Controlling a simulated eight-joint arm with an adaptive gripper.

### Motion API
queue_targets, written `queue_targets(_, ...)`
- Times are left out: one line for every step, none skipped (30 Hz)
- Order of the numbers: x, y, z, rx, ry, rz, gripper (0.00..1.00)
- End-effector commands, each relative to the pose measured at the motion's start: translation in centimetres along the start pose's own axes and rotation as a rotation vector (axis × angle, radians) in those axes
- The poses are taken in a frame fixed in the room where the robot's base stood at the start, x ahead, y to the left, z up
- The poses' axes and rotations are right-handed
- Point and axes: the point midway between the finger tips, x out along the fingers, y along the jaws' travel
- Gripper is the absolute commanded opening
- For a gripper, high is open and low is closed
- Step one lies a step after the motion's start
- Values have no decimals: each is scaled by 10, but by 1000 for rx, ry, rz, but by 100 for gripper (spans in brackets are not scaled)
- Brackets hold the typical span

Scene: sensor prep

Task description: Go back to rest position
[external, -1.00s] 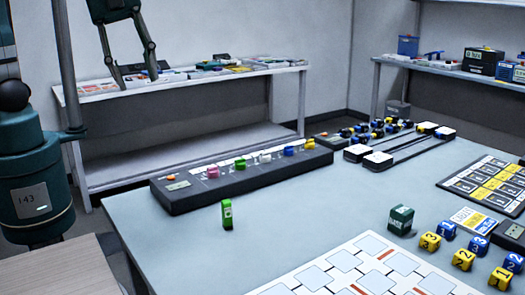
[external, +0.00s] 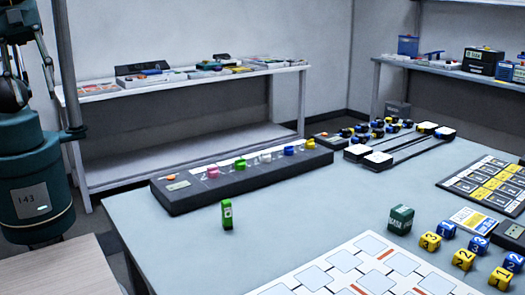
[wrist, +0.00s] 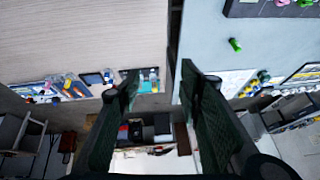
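My gripper (wrist: 160,76) is open and empty in the wrist view, with a clear gap between its two dark green fingers. It points down from high up, over the seam between the wooden surface (wrist: 90,40) and the grey-blue table (wrist: 205,30). In the external view my arm is folded back at the far left edge, above its green base and clear of the table. A small green block (external: 227,214) stands alone on the table, well away from my gripper; it also shows in the wrist view (wrist: 235,45).
A long black panel (external: 240,178) with coloured knobs lies behind the green block. A dark green cube (external: 400,219), several numbered cubes (external: 463,259) and a white grid board (external: 345,262) are at the front right. A shelf (external: 190,82) stands behind.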

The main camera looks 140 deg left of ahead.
Motion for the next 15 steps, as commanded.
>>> queue_targets(-1, 10, 8, -3, 10, 7, 36)
queue_targets(-2, 16, 12, -8, 16, 10, 36)
queue_targets(-3, 22, 17, -14, 25, 14, 36)
queue_targets(-3, 27, 21, -19, 31, 18, 36)
queue_targets(-4, 32, 25, -23, 37, 22, 36)
queue_targets(-4, 38, 31, -31, 45, 27, 36)
queue_targets(-5, 43, 35, -34, 51, 31, 36)
queue_targets(-5, 48, 38, -40, 58, 35, 36)
queue_targets(-5, 54, 44, -46, 66, 40, 36)
queue_targets(-5, 58, 48, -51, 71, 44, 36)
queue_targets(-5, 62, 52, -55, 76, 48, 36)
queue_targets(-5, 66, 56, -61, 82, 53, 36)
queue_targets(-5, 70, 59, -65, 87, 57, 36)
queue_targets(-5, 73, 62, -69, 92, 60, 36)
queue_targets(-5, 76, 66, -73, 97, 64, 36)
